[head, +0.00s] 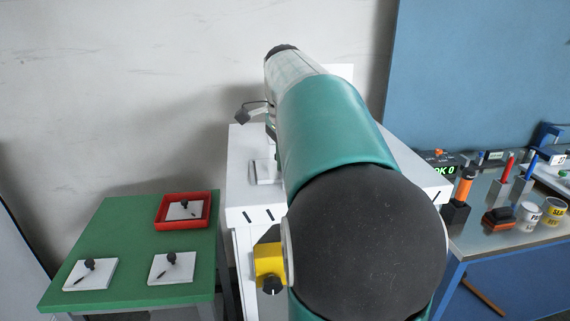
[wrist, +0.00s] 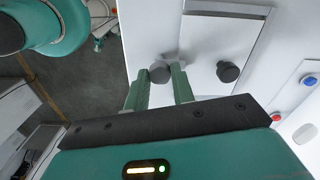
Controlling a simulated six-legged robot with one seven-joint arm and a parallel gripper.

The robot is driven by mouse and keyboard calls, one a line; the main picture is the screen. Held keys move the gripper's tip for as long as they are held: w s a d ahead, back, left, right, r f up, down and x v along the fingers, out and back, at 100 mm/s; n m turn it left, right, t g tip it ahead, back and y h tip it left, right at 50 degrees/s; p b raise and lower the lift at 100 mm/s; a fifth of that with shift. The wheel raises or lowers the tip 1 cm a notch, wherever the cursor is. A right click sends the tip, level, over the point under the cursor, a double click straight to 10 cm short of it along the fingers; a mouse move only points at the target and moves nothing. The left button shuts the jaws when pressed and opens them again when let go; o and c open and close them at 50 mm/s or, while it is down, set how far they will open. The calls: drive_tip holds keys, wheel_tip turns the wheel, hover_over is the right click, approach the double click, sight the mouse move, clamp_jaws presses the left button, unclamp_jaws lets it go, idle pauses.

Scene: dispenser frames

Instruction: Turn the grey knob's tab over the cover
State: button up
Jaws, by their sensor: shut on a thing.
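In the head view my arm hides the gripper and knob.
Red and blue buttons (wrist: 310,80) sit right of the cover. In the head view, a green table (head: 130,220) at left bears white plates and a red tray (head: 161,222). A yellow box (head: 268,258) is on the white cabinet's front. A cluttered blue bench (head: 510,262) stands at right.

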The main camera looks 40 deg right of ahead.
drive_tip(key=o, duration=1)
drive_tip(key=shift+r, duration=0.1)
wheel_tip(320, 180, up, 14)
drive_tip(key=shift+f, duration=0.15)
idle(0.4)
drive_tip(key=s+a+f+n+t, duration=0.1)
drive_tip(key=a+f+n+t, duration=0.1)
drive_tip(key=a+f+n, duration=0.5)
drive_tip(key=s+a+f+n+t, duration=0.15)
drive_tip(key=a+f+n, duration=0.3)
drive_tip(key=a, duration=0.45)
drive_tip(key=s+a+f+n, duration=0.2)
drive_tip(key=a+f+n, duration=0.1)
drive_tip(key=f, duration=0.2)
drive_tip(key=s+a+f+n+t, duration=0.1)
drive_tip(key=s+a+f+n, duration=0.2)
drive_tip(key=a+f+n, duration=0.1)
drive_tip(key=s+a+f+n+t, duration=0.1)
drive_tip(key=s+a+f+n, duration=0.2)
drive_tip(key=f, duration=0.3)
drive_tip(key=shift+a+n, duration=0.25)
drive_tip(key=shift+a, duration=0.2)
